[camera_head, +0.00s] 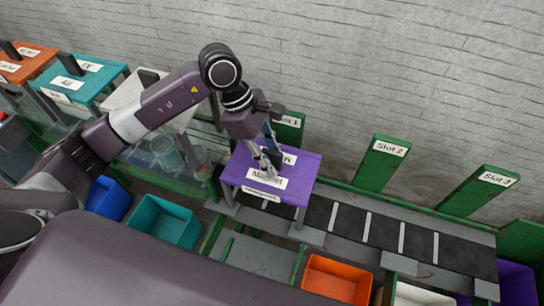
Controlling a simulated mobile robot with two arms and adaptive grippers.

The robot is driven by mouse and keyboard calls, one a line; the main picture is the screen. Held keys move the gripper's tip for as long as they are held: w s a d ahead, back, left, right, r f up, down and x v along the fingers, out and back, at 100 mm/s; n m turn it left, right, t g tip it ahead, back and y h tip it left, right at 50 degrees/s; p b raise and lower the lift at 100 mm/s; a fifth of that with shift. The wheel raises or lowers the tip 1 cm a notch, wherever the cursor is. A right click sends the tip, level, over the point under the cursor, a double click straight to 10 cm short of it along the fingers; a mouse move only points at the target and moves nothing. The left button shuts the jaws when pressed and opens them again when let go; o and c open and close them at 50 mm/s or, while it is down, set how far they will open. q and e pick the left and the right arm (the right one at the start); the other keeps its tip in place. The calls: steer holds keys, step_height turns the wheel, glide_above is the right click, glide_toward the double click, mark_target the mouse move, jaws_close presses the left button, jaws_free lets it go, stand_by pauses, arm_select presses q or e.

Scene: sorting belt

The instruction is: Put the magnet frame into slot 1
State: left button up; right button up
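The magnet frame (300,176) has a purple top with white labels, one reading "Magnet", and grey legs. It is at the left part of the dark belt, in front of the green Slot 1 sign (297,122), which is partly hidden. I cannot tell whether its legs rest on the belt structure. My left gripper (270,161) is directly over the middle of the purple top, with its fingers low against it. The fingers and arm hide the frame's handle, so a grip cannot be confirmed. My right gripper is not in view.
Green signs Slot 2 (381,162) and Slot 3 (481,190) stand behind the belt (384,233). A teal frame (103,77) and an orange frame (30,66) stand at upper left. Blue (109,199), teal (166,221) and orange (337,280) bins are in front.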

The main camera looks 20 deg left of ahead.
arm_select(q)
steer(key=shift+r+p, duration=0.2)
steer(key=shift+p, duration=0.1)
steer(key=b+v, duration=0.4)
steer(key=v, duration=0.7)
steer(key=shift+a+r, duration=0.25)
steer(key=shift+r, duration=0.1)
